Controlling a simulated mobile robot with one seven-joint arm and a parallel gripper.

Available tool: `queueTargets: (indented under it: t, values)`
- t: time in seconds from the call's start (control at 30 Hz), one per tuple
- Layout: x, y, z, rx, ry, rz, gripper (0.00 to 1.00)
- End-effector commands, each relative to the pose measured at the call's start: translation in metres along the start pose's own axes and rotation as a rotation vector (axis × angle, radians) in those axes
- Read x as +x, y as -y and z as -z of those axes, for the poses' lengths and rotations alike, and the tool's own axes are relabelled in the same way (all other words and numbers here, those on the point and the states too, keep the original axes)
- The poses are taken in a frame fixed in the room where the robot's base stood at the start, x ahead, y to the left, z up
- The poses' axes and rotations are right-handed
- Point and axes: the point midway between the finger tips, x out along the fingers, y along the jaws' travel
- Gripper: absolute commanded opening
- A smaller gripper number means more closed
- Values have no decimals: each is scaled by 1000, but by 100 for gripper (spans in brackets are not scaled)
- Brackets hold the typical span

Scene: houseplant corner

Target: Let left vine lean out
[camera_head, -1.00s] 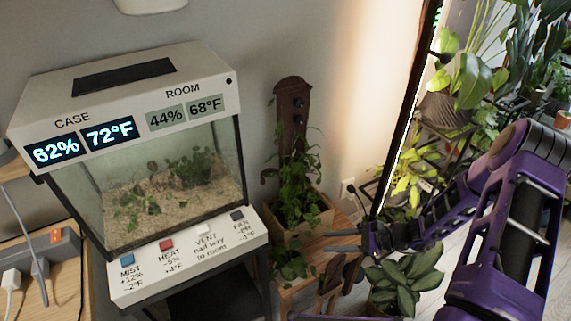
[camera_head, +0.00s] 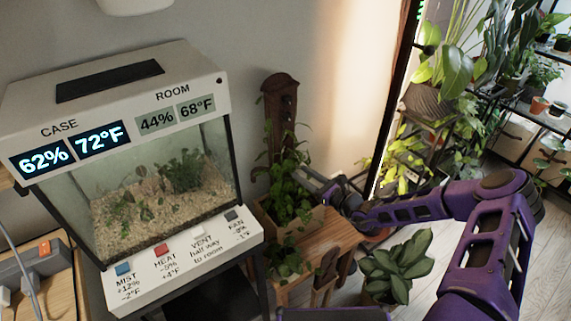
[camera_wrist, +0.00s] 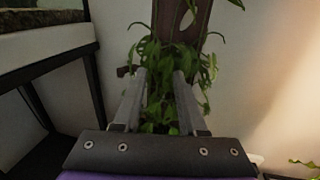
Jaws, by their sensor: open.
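A leafy green vine plant (camera_head: 288,190) grows from a wooden planter box (camera_head: 300,219) against a dark wooden back board (camera_head: 280,105). In the wrist view the foliage splits into a left strand (camera_wrist: 147,50) and a right strand (camera_wrist: 207,70) on either side of the board (camera_wrist: 182,20). A small dark peg or clip (camera_wrist: 124,71) shows left of the left strand. My gripper (camera_head: 312,178) reaches in from the right at the foliage. In the wrist view my gripper (camera_wrist: 160,75) is open, with leaves beyond and between its fingers. Whether it touches them I cannot tell.
The planter stands on a small wooden table (camera_head: 325,238). A glass terrarium case (camera_head: 160,185) with a button panel (camera_head: 185,262) stands close on the left. A broad-leaved potted plant (camera_head: 398,265) stands below my arm. Shelved plants (camera_head: 435,90) are at right.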

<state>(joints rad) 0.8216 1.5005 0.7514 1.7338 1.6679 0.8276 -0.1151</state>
Motion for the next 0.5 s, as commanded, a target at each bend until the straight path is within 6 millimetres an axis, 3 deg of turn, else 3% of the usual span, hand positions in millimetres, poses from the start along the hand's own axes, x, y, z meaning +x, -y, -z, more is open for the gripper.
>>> queueTargets:
  t: [0.2,0.5]
  values:
    - [46,-1,2,-1,-1,-2,41]
    - [79,0,0,-1,-1,-1,41]
